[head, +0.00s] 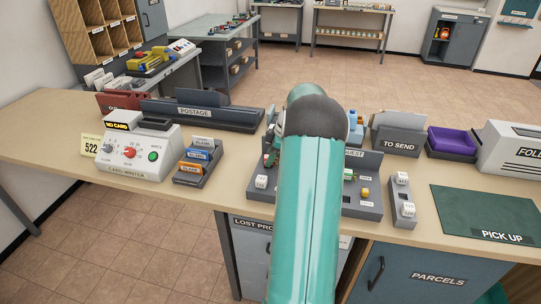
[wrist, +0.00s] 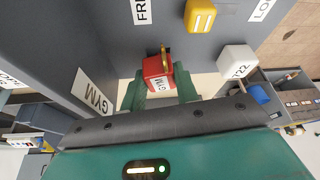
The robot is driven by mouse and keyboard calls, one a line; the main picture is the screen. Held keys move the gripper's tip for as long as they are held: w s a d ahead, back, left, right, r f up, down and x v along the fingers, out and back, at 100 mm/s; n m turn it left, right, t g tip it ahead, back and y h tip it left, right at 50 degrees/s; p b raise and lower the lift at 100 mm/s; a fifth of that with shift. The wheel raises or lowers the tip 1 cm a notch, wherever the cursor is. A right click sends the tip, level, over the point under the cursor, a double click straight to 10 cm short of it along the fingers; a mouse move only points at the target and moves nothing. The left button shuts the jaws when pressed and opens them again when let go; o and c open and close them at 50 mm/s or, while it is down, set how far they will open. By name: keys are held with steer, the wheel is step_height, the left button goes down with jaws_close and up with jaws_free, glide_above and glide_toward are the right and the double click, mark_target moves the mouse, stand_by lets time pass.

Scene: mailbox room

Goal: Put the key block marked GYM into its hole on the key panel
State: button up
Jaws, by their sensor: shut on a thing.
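The red key block marked GYM (wrist: 156,70) is between the green fingers of my gripper (wrist: 160,90) in the wrist view. A brass-coloured piece sticks out of its far end. My gripper is shut on it. The grey key panel (wrist: 115,30) fills the upper left of the wrist view, with a GYM label (wrist: 92,92) left of the block. No open hole shows clearly, and I cannot tell whether the block touches the panel. In the head view my arm covers the middle of the key panel (head: 257,196) and hides the gripper and block.
A yellow block (wrist: 200,16) and a white numbered block (wrist: 237,61) stand right of the held block. A small grey holder (head: 403,197) with white blocks is right of the panel. The green PICK UP mat (head: 480,211) is clear. The card writer (head: 138,150) stands left.

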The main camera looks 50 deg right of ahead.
steer(key=shift+f, duration=0.15)
steer(key=shift+f, duration=0.2)
steer(key=o, duration=1.1)
steer(key=shift+c, duration=0.2)
steer(key=shift+r, duration=0.1)
steer(key=shift+r, duration=3.45)
